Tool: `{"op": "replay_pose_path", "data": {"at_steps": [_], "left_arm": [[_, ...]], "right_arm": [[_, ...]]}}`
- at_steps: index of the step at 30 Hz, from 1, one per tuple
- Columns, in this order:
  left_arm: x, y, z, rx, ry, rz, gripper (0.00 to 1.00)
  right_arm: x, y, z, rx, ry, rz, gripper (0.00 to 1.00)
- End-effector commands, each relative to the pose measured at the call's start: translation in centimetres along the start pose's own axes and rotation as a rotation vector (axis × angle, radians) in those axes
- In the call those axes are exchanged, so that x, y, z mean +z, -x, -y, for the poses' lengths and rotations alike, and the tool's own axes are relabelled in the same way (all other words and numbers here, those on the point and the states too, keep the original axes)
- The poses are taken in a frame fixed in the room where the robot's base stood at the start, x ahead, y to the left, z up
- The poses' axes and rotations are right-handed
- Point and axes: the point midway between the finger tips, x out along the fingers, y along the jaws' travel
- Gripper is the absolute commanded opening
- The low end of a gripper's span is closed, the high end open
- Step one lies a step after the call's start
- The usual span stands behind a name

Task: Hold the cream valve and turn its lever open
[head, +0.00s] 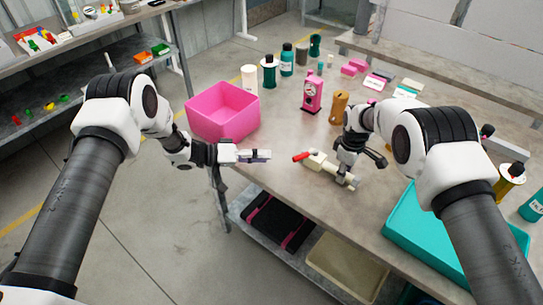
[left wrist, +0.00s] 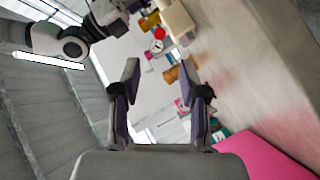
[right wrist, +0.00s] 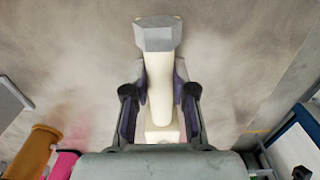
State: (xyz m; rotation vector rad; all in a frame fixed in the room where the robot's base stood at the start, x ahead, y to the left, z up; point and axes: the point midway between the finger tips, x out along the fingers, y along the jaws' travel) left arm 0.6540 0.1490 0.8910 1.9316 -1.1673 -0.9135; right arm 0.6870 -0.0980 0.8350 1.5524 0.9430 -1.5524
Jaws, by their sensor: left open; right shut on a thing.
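The cream valve (head: 323,163) lies over the front part of the table, with a red lever (head: 301,156) at its left end and a grey end fitting (head: 350,181) at its right. My right gripper (head: 346,166) is shut on the valve's body from above. In the right wrist view the cream pipe (right wrist: 160,90) runs between the fingers, with the grey hex end (right wrist: 158,34) beyond them. My left gripper (head: 264,155) is open and empty at the table's front-left edge, left of the red lever and apart from it.
A pink bin (head: 222,111) stands behind my left gripper at the table's left corner. A teal tray (head: 420,232) lies to the right. Bottles, a pink gauge device (head: 312,92) and an amber cylinder (head: 339,107) stand farther back. The table (head: 280,180) is clear around the valve.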

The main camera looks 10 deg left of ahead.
Motion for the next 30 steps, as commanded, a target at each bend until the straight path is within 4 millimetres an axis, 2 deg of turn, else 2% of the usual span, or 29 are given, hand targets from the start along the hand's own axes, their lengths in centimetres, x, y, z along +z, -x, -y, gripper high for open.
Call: {"op": "replay_pose_path", "data": {"at_steps": [4, 5, 6, 8, 11, 14, 20, 26, 30], "left_arm": [[0.0, 0.0, 0.0, 0.000, 0.000, 0.000, 0.43], [0.0, 0.0, 0.0, 0.000, 0.000, 0.000, 0.36], [0.0, -0.1, 0.0, 0.000, -0.003, 0.000, 0.22], [0.0, -0.1, 0.0, 0.000, -0.025, 0.000, 0.01], [0.0, -0.1, -0.1, 0.006, -0.138, -0.001, 0.00], [-0.6, -0.1, -0.6, 0.025, -0.354, -0.034, 0.00], [-1.6, 0.2, -2.0, 0.001, -0.881, -0.209, 0.00], [-1.3, -0.3, -3.5, -0.161, -1.379, -0.369, 0.00], [-0.2, -0.7, -4.3, -0.362, -1.711, -0.413, 0.00]], "right_arm": [[0.0, 0.0, 0.0, -0.001, 0.001, 0.001, 0.00], [0.0, 0.0, 0.0, -0.001, 0.001, 0.001, 0.00], [0.0, 0.0, 0.0, -0.001, 0.001, 0.001, 0.00], [0.0, 0.0, 0.0, -0.001, 0.001, 0.001, 0.00], [0.0, 0.0, 0.0, -0.001, 0.001, 0.001, 0.00], [0.0, 0.0, 0.0, -0.001, 0.001, 0.001, 0.00], [0.0, 0.0, 0.0, -0.001, 0.001, 0.001, 0.00], [0.0, 0.0, 0.0, -0.001, 0.000, 0.001, 0.00], [0.0, 0.0, 0.0, -0.001, 0.001, 0.001, 0.00]]}}
